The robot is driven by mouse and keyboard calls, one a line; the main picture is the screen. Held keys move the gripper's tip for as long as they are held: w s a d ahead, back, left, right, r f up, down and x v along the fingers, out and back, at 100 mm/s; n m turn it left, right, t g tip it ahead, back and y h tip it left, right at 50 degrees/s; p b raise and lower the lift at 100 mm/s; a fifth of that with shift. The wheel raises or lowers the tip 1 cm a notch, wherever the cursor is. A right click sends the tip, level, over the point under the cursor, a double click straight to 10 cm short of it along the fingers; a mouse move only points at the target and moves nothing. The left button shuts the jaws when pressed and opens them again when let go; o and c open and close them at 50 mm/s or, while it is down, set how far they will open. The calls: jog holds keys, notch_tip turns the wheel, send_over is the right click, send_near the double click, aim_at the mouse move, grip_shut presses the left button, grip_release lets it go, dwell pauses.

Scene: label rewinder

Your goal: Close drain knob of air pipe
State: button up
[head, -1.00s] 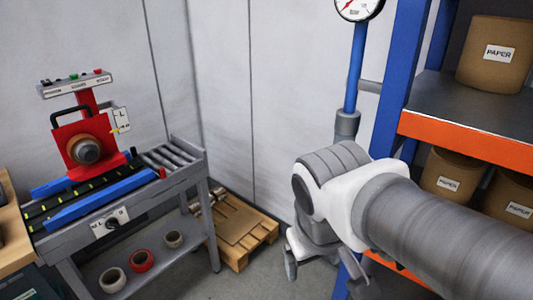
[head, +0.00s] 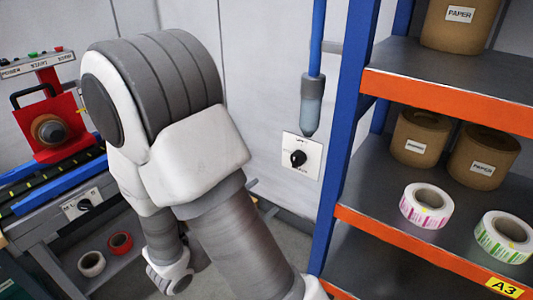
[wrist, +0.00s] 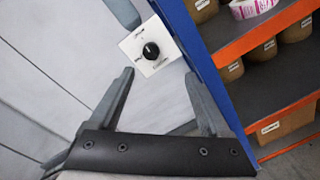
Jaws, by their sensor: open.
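The drain knob (head: 298,158) is a black round knob on a white plate (head: 313,147) on the grey wall, just below the lower end of the blue air pipe (head: 318,40) with its grey bowl (head: 311,104). In the wrist view the knob (wrist: 151,51) sits on its tilted plate, above and between my gripper's fingers. My gripper (wrist: 160,85) is open and empty, with its fingers spread wide and apart from the knob. In the head view my arm hides the gripper's fingers.
A blue-and-orange shelf rack (head: 440,84) stands right beside the knob plate, holding paper drums (head: 421,137) and label rolls (head: 427,205). The red label rewinder (head: 55,125) stands on a bench at the left. The wall around the knob is otherwise bare.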

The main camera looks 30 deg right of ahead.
aim_at(294, 162)
jog(key=shift+n+t, duration=0.6)
jog(key=shift+t, duration=0.2)
jog(key=x, duration=1.1)
jog(key=w+f+x, duration=0.1)
jog(key=x, duration=0.5)
jog(key=shift+w+a+p, duration=0.15)
jog(key=shift+a+p, duration=0.1)
jog(key=shift+p, duration=0.15)
grip_shut()
